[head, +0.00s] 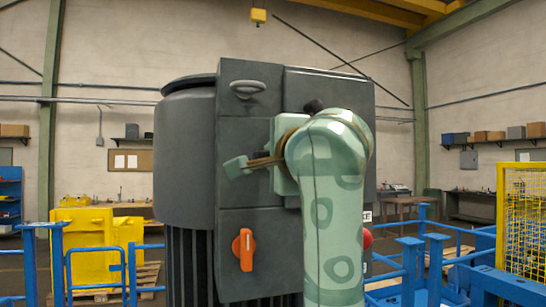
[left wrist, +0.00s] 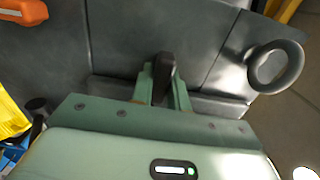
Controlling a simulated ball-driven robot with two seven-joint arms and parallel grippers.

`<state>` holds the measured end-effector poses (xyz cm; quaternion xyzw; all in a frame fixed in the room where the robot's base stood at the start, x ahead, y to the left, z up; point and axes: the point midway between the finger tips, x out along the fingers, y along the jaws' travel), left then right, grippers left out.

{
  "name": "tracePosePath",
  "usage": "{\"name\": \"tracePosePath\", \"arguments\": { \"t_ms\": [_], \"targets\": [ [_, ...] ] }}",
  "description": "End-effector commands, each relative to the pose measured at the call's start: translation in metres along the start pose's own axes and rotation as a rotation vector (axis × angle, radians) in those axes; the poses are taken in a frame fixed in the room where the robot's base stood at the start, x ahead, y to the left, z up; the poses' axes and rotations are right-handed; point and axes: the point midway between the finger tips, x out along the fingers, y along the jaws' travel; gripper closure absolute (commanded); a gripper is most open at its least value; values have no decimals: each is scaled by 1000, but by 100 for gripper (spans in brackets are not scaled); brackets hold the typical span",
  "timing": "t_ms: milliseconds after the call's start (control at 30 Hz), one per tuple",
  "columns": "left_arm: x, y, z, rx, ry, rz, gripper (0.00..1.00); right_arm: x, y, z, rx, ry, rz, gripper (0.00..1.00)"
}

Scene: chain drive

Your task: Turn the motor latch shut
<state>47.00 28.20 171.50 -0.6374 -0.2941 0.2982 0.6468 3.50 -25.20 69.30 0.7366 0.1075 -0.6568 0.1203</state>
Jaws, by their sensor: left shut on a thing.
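A dark grey motor housing (head: 187,150) stands in the middle of the head view. My left gripper (head: 262,162) is at its front panel, with my green forearm covering much of the panel's right side. In the left wrist view, my left gripper (left wrist: 163,85) is shut on a dark lever (left wrist: 164,68), which stands between its two green fingers in front of the panel. I take this lever to be the motor latch. Its lower part is hidden by the gripper body, and I cannot tell its exact angle. My right gripper is not in view.
A grey ring handle (head: 247,88) sits above my left gripper and an orange handle (head: 243,249) below it. A red knob (head: 367,239) shows partly behind my forearm. Blue railings (head: 405,270) stand at right, and yellow equipment (head: 90,250) stands at left.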

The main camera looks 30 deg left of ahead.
Motion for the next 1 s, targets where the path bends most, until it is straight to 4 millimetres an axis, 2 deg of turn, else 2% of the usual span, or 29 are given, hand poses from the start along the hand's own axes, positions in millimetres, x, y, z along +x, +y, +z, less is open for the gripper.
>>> {"name": "tracePosePath", "arguments": {
  "t_ms": [200,233,300,667,833,1000],
  "targets": [
    [0,1,-1,3,1,1,100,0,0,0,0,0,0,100],
    [0,1,-1,3,1,1,81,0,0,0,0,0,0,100],
    [0,1,-1,3,1,1,62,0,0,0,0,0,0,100],
    [-5,1,-1,0,2,0,62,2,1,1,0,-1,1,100],
    [-33,2,-1,-1,3,-1,62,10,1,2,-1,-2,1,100],
    [-81,2,-1,-1,1,-4,62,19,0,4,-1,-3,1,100]
  ]
}}
